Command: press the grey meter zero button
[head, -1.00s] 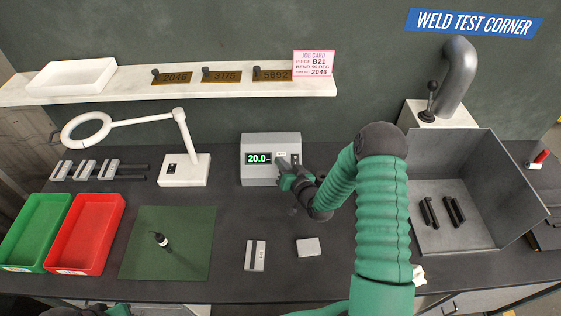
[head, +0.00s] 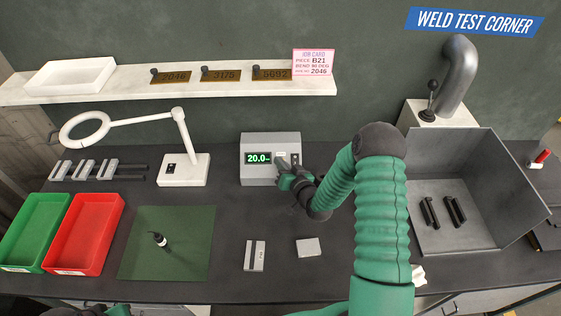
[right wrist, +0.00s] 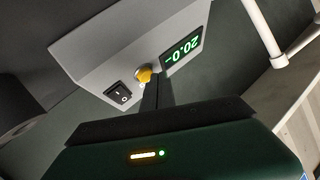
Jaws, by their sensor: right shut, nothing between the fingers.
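The grey meter (head: 258,174) stands at the back middle of the bench, its green display reading 20.0. In the right wrist view the meter (right wrist: 90,45) appears upside down, with a round yellow button (right wrist: 144,75) between the display and a black rocker switch. My right gripper (head: 281,165) is shut and empty at the meter's front. Its fingertips (right wrist: 153,84) are right at the button and overlap its edge in the wrist view; I cannot tell if they touch. In the head view the gripper hides the button. A bit of my left arm shows at the bottom left edge; its jaws cannot be made out.
A white magnifier lamp (head: 183,170) stands left of the meter. A grey open box (head: 456,232) with black parts is at the right. Red (head: 86,236) and green trays, a green mat (head: 195,255) and two small blocks lie in front. A shelf runs above.

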